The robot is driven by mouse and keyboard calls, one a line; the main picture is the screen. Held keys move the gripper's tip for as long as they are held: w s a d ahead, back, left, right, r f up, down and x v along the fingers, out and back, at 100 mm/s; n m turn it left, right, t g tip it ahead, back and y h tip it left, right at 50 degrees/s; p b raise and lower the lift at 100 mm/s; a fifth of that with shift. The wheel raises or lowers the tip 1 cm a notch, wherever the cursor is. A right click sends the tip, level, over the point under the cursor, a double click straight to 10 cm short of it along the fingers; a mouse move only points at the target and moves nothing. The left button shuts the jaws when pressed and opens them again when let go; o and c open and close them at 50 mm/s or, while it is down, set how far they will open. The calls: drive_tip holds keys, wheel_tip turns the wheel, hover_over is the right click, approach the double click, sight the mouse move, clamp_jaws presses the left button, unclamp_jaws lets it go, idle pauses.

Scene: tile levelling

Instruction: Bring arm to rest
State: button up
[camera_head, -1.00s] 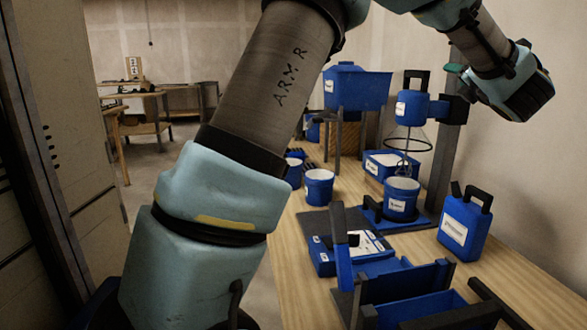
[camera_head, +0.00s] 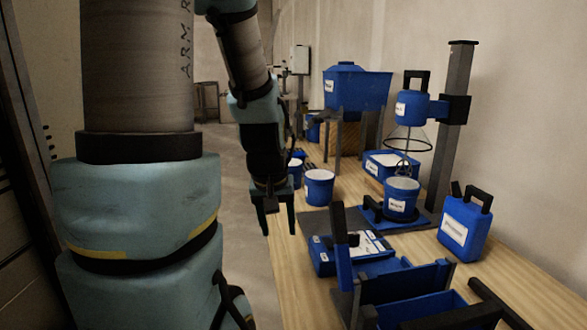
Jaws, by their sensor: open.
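My arm stands large in the left half of the head view, its forearm reaching down from the top. My gripper (camera_head: 279,229) hangs pointing down near the left edge of the wooden bench (camera_head: 290,280), its two dark fingers apart with nothing between them. It appears left of the blue bucket with a white top (camera_head: 319,187). The picture does not settle how high it is or whether it is over the bench or the floor.
The bench holds a blue mixer on a post (camera_head: 455,125), a bucket beneath it (camera_head: 401,198), a blue jug (camera_head: 464,224), a blue hopper (camera_head: 356,86) and a blue open-topped box (camera_head: 420,300). Grey floor (camera_head: 240,190) shows left of the bench.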

drive_tip(key=s+a+m+g+p, duration=0.1)
drive_tip(key=s+a+g, duration=0.1)
drive_tip(key=s+a, duration=0.25)
wheel_tip(320, 180, up, 15)
drive_tip(key=d+p, duration=0.1)
drive_tip(key=p, duration=1.4)
drive_tip(key=shift+t+y, duration=0.3)
